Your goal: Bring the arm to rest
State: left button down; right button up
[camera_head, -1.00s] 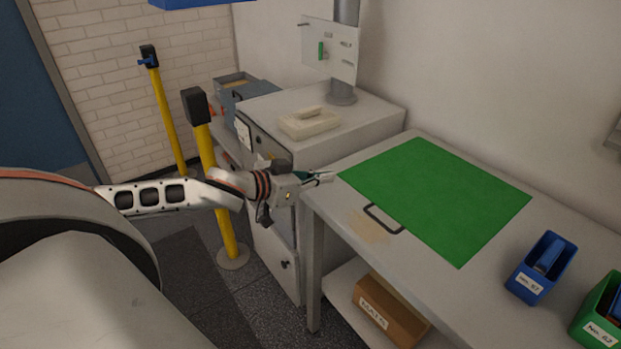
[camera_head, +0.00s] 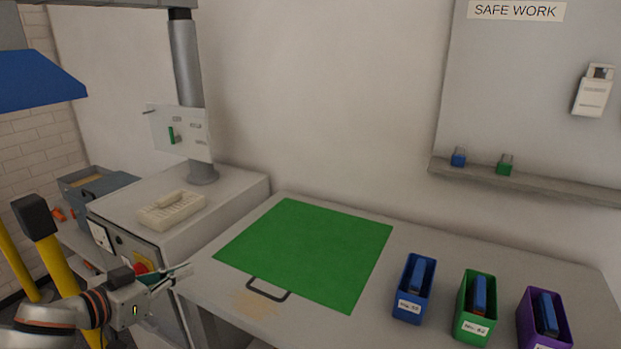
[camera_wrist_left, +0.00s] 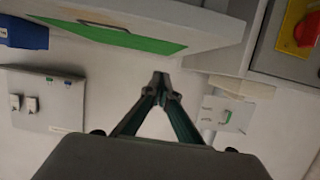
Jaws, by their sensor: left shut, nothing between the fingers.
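My left gripper (camera_head: 184,272) is at the lower left of the head view, in front of the grey cabinet and near the left end of the workbench. Its fingers meet at the tips in the left wrist view (camera_wrist_left: 160,78), shut with nothing between them. My left arm comes in from the lower left corner. The fingers look clear of the bench, though the exact gap is hard to tell. My right gripper does not show in any view.
The workbench (camera_head: 420,258) carries a green mat (camera_head: 310,250), a black handle (camera_head: 268,291) and blue (camera_head: 409,301), green (camera_head: 473,326) and purple (camera_head: 560,330) bins. The cabinet (camera_head: 232,196) and yellow posts (camera_head: 60,258) stand at left. A wall shelf (camera_head: 540,182) is at right.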

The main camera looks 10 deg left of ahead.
pick_arm(q)
jog(key=s+d+f+g+y, duration=0.1)
jog(key=s+f, duration=0.2)
jog(key=f, duration=0.6)
jog(key=s+d+f, duration=0.1)
jog(key=s+f, duration=0.3)
jog(key=f, duration=0.6)
jog(key=s+d+f+g, duration=0.1)
jog(key=s+d+f, duration=1)
jog(key=d+f, duration=0.3)
jog(key=shift+d+m+g+y, duration=0.3)
jog(key=shift+m+g, duration=0.1)
